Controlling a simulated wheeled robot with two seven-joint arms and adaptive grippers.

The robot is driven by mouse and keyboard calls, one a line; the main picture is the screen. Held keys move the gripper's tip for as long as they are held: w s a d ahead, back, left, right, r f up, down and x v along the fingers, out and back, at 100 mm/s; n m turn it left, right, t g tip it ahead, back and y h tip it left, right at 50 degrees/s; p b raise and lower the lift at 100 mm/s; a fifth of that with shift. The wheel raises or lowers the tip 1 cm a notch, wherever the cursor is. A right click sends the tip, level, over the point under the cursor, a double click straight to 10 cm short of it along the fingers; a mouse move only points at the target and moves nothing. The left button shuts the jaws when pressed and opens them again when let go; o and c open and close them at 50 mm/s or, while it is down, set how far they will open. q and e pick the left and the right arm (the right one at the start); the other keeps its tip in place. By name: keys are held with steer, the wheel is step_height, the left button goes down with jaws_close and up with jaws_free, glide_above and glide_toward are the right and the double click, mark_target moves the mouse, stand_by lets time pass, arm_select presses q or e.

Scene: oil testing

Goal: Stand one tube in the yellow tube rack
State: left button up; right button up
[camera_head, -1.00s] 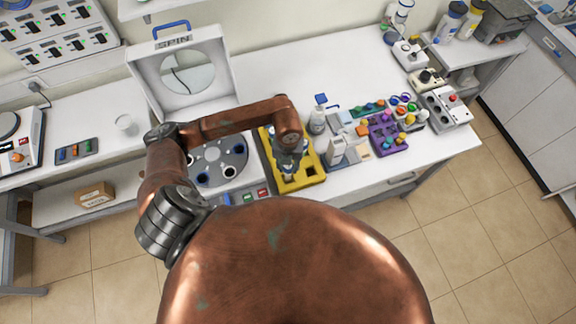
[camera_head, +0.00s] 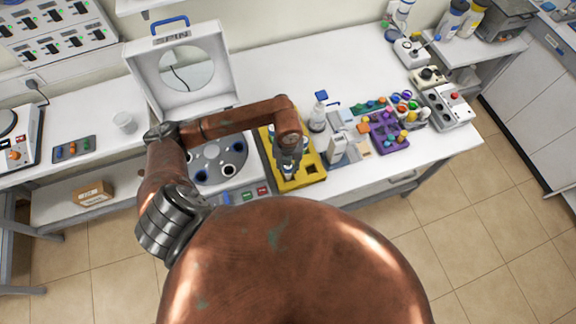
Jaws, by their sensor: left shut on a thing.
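The yellow tube rack (camera_head: 314,172) lies on the white bench, right of the open centrifuge. My left gripper (camera_head: 288,170) points down over the rack's middle and left part. It is shut on a tube, which the gripper and arm mostly hide. I cannot tell whether the tube's lower end is inside a hole of the rack. At least one square hole at the rack's near right shows empty. My right gripper is out of the picture.
The centrifuge (camera_head: 216,160) stands left of the rack with its lid (camera_head: 185,68) raised.

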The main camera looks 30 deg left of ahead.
arm_select(q)
steer(key=shift+f+b, duration=0.75)
steer(key=shift+f, duration=0.1)
stand_by(0.7)
stand_by(0.3)
steer(key=o, duration=1.2)
steer(key=shift+o, duration=0.2)
steer(key=shift+r, duration=0.1)
step_height(320, 180, up, 11)
steer(key=shift+r, duration=0.45)
